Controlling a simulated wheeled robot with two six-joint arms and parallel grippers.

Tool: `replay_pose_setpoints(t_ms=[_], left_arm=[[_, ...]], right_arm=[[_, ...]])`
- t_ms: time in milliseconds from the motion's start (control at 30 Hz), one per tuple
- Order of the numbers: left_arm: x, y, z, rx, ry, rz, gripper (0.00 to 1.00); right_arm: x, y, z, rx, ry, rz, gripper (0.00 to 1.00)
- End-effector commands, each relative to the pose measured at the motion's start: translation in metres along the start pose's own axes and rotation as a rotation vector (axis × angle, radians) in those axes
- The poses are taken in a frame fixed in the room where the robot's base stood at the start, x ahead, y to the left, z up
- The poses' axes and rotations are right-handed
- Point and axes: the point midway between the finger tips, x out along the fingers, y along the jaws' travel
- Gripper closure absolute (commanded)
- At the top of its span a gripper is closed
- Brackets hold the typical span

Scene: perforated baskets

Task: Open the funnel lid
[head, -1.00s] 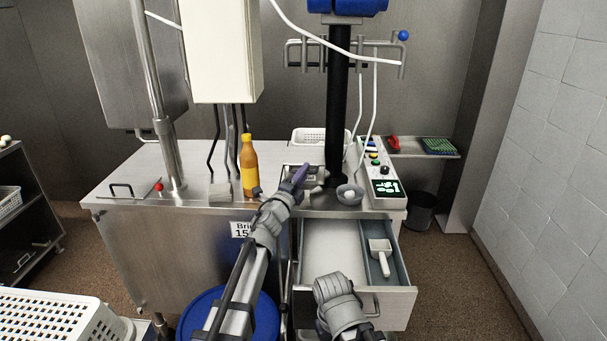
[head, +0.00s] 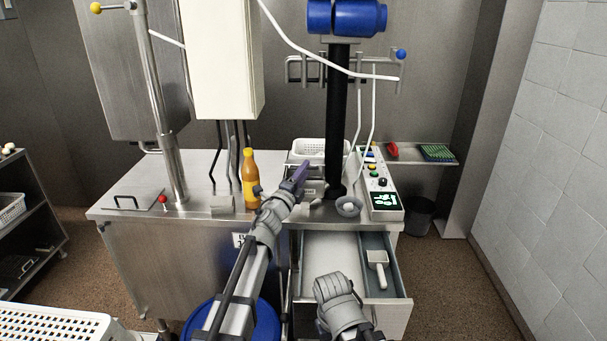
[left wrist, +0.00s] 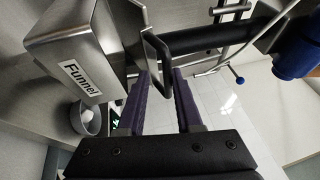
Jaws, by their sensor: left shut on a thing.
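The funnel (left wrist: 45,50) is a steel box with a "Funnel" label at the upper left of the left wrist view. Its lid (left wrist: 152,38) shows as a thin steel plate beside the box, with a dark bent handle (left wrist: 166,80). My left gripper (left wrist: 160,80) has its purple fingers on either side of this handle and is shut on it. In the head view my left gripper (head: 301,172) is over the counter by the funnel (head: 312,189) and partly hides it. The lid's exact angle is hard to tell. My right forearm shows at the bottom; its gripper is out of view.
An orange bottle (head: 250,182) stands left of the gripper. A black column (head: 338,120), a small bowl (head: 348,207) and a control panel (head: 382,185) are to the right. An open drawer (head: 335,265) with a white scoop (head: 377,266) juts out below. A white basket (head: 320,148) is behind.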

Motion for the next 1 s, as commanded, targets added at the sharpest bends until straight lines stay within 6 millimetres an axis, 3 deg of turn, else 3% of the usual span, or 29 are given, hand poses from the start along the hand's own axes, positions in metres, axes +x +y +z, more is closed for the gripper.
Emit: replay_pose_setpoints(t_ms=[33,100,333,900,933,1000], left_arm=[[0.007,-0.013,0.003,0.0,0.0,-0.001,1.0],[0.011,-0.021,0.005,0.0,0.0,-0.001,1.0],[0.026,-0.039,0.011,0.0,-0.002,0.001,1.0],[0.031,-0.042,0.014,0.0,-0.005,0.003,1.0],[0.031,-0.042,0.014,0.0,-0.005,0.004,0.85],[0.031,-0.042,0.014,0.0,-0.005,0.003,0.77]], right_arm=[[-0.014,0.001,0.001,0.0,0.0,0.0,0.5],[-0.022,0.002,0.001,0.0,0.0,0.0,0.5],[-0.043,0.004,0.003,0.0,0.0,0.0,0.5],[-0.048,0.005,0.003,0.0,0.0,0.0,0.5],[-0.048,0.005,0.003,0.0,0.0,0.0,0.5],[-0.048,0.005,0.003,0.0,0.0,0.0,0.5]])
